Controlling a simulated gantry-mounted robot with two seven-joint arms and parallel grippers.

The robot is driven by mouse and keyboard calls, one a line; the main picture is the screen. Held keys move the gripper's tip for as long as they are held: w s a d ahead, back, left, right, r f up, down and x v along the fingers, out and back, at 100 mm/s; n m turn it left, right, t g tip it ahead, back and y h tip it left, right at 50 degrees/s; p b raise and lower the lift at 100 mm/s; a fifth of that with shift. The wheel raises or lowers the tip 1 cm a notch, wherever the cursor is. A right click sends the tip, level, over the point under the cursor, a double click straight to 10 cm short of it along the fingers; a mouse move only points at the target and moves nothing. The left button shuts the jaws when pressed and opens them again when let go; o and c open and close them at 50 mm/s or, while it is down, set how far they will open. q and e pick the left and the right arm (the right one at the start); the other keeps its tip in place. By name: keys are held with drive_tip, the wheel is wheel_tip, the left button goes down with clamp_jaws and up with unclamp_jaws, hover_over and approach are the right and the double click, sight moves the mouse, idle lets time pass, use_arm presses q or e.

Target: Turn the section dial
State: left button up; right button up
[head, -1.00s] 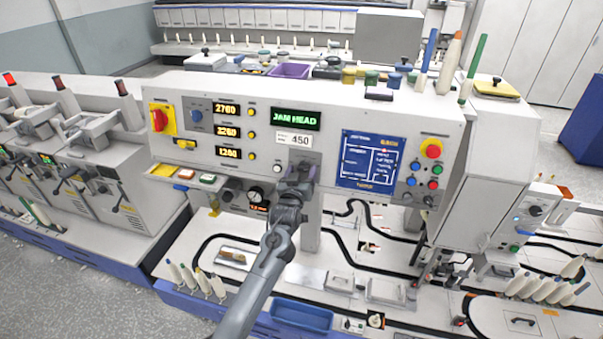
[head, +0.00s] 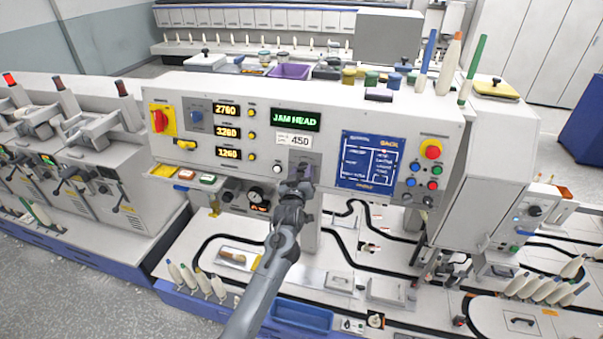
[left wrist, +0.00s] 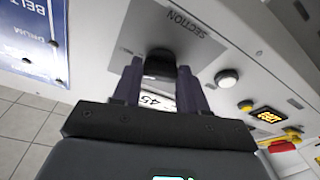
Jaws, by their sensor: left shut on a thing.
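The section dial (left wrist: 160,64) is a dark knob on the grey plate marked SECTION (left wrist: 181,25) in the left wrist view. My left gripper (left wrist: 158,76) is shut on it, with one dark finger on each side. In the head view my left gripper (head: 301,181) is at the front panel, below the white 450 label (head: 294,140), and its body hides the dial. The dial's pointer or setting cannot be made out. My right gripper is in neither view.
The green JAM HEAD display (head: 295,120) is above the gripper. The blue diagram panel (head: 369,160) is close on its right, and a white button (head: 277,169) is close on its left. A red emergency button (head: 431,149) is farther right.

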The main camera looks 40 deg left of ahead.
use_arm(q)
drive_tip(key=n+g, duration=0.1)
drive_tip(key=n, duration=0.2)
drive_tip(key=shift+d+n+y, duration=0.1)
drive_tip(key=shift+n+y, duration=0.3)
drive_tip(key=shift+w+n+g+y, duration=0.1)
drive_tip(key=shift+n+g+y, duration=0.3)
drive_tip(key=shift+n, duration=1.2)
drive_tip(key=o, duration=1.1)
drive_tip(key=shift+c, duration=0.2)
drive_tip(key=shift+r+p, duration=0.1)
drive_tip(key=shift+p, duration=0.2)
